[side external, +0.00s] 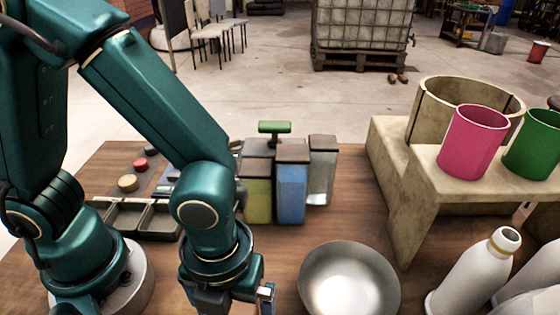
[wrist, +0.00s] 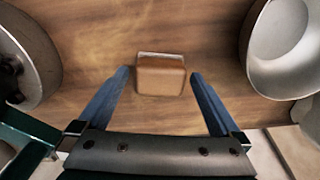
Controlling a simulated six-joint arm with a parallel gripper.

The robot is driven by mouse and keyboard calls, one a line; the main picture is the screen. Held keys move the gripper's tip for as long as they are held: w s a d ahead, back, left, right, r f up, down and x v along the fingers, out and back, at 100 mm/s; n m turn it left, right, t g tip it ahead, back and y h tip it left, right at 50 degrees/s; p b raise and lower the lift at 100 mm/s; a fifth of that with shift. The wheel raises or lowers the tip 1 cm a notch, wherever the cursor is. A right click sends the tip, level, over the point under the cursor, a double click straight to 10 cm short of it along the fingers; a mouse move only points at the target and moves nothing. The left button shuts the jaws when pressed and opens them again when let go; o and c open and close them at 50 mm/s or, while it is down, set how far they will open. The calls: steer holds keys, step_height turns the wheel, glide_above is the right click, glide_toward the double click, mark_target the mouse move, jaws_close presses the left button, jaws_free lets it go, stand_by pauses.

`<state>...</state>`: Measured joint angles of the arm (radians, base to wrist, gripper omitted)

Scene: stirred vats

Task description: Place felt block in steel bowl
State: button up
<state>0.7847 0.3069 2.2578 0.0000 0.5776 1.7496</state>
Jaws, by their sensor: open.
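A brown block (wrist: 161,77) with a paler edge, which looks like the felt block, lies on the wooden table in the wrist view. My gripper (wrist: 160,74) is open, with its two blue fingers to the left and right of the block and a gap on each side. The block does not show in the side view. The steel bowl (side external: 349,283) stands on the table to the right of my gripper (side external: 236,299) in the side view, where the fingertips are cut off by the lower edge. The bowl also shows at the right of the wrist view (wrist: 290,75).
Coloured containers (side external: 290,188) stand behind my gripper, with a green-handled item (side external: 274,128) above them. A dark compartment tray (side external: 124,217) lies at left. A stone-like stand (side external: 385,153) carries a pink cup (side external: 472,142) and a green cup (side external: 535,145). White bottles (side external: 470,280) stand right of the bowl.

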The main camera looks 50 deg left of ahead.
steer(key=shift+f, duration=0.2)
steer(key=shift+c, duration=0.3)
steer(key=c, duration=1.4)
